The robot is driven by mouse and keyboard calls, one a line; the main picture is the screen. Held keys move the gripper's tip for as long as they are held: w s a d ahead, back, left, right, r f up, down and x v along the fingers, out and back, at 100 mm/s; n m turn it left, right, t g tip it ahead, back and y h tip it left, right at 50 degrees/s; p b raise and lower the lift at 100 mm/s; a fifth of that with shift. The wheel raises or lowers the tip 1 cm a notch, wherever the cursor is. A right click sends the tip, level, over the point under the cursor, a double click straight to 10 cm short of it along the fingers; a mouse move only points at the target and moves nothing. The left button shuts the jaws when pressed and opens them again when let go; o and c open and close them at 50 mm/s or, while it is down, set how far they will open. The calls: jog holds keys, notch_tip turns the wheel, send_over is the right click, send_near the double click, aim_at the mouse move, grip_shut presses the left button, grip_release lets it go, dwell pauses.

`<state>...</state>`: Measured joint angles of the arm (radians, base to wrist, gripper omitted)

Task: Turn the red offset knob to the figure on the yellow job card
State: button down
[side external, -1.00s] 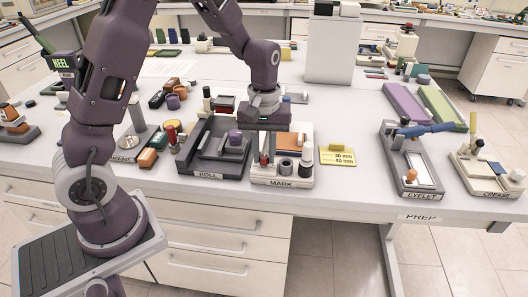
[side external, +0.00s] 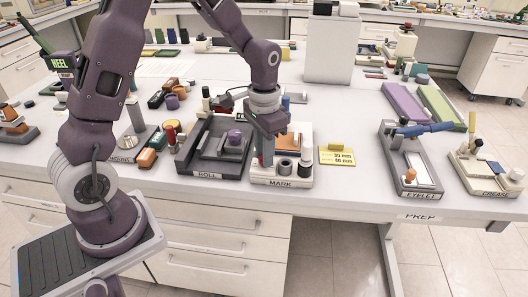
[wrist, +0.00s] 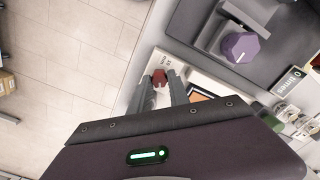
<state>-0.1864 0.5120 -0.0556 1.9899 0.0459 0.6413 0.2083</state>
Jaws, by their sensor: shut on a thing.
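The red offset knob (wrist: 159,77) is on the front left of the MARK station (side external: 282,181). My gripper (wrist: 158,80) points down at it and is shut on it, one finger on each side. In the side view my gripper (side external: 267,160) stands over the station's left part, and its fingers hide the knob. The yellow job card (side external: 337,155) stands just right of the station. It carries two printed lines that look like 30 mm and 40 mm, but they are too small to read surely.
The grey ROLL station (side external: 205,172) with a purple knob (wrist: 240,47) is close on the left. Dark cylinders (side external: 286,166) stand at the MARK station's front. The EYELET station (side external: 411,175) is farther right, with bare table between it and the card.

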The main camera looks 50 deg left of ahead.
jog(key=m, duration=0.5)
jog(key=shift+m, duration=0.4)
dwell(0.4)
jog(key=c, duration=1.2)
grip_release()
jog(key=shift+c, duration=0.2)
jog(key=shift+r, duration=3.65)
jog(key=s+d+r+n+t, duration=0.2)
jog(key=s+r, duration=0.3)
jog(key=s, duration=0.5)
jog(key=s+d+r+n+t, duration=0.3)
jog(key=s+r+n, duration=0.2)
jog(key=s, duration=0.6)
jog(key=shift+t, duration=0.3)
